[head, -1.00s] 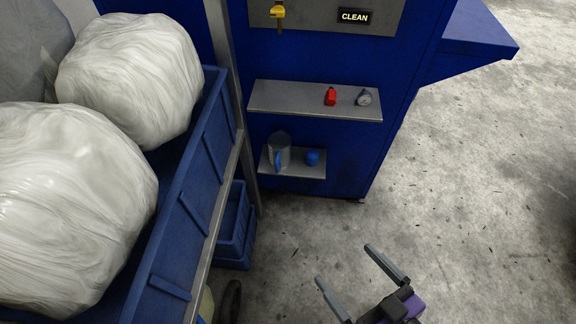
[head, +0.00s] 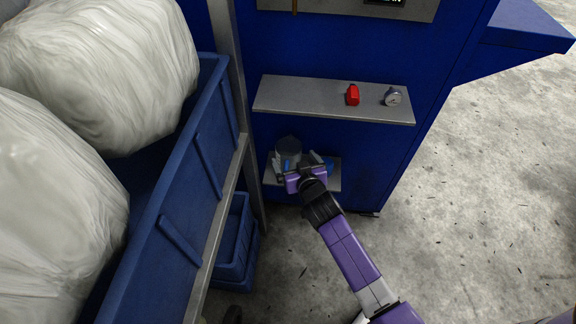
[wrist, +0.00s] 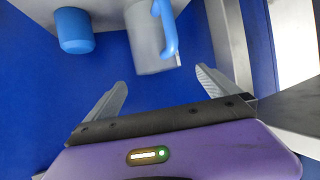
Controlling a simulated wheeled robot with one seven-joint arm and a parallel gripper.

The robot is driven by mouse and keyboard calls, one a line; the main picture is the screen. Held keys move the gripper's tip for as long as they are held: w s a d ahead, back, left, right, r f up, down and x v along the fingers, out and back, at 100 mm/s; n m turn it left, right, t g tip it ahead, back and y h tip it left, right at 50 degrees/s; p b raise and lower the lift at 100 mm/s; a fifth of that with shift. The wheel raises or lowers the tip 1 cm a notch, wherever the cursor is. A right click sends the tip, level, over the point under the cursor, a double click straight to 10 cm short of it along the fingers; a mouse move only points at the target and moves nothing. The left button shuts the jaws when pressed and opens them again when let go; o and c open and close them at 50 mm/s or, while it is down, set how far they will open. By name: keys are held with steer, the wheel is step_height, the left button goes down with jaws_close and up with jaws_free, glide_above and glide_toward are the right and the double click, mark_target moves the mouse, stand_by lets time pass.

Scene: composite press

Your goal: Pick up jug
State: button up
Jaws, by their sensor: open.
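The jug (head: 289,147) is grey with a blue handle and stands on the small lower shelf (head: 328,182). In the head view its lower part is hidden by my gripper (head: 302,163). In the wrist view the jug (wrist: 147,42) is just beyond my open fingers (wrist: 160,85), nearer the right finger, with its blue handle towards the right. The fingers are apart from the jug and nothing is between them. A blue cup-like object (wrist: 74,30) is to the left of the jug in the wrist view.
An upper shelf (head: 305,97) above holds a red object (head: 353,95) and a gauge (head: 392,97). A metal post (head: 229,55) and a blue cart (head: 182,165) with big wrapped bundles (head: 105,75) stand close on the left. Open floor (head: 475,220) is on the right.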

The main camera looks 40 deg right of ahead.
mark_target(286, 143)
steer(key=b+x, duration=0.1)
steer(key=x, duration=0.6)
steer(key=shift+w+d+f, duration=0.1)
steer(key=shift+w+d, duration=0.1)
steer(key=shift+d, duration=0.1)
steer(key=c, duration=2.1)
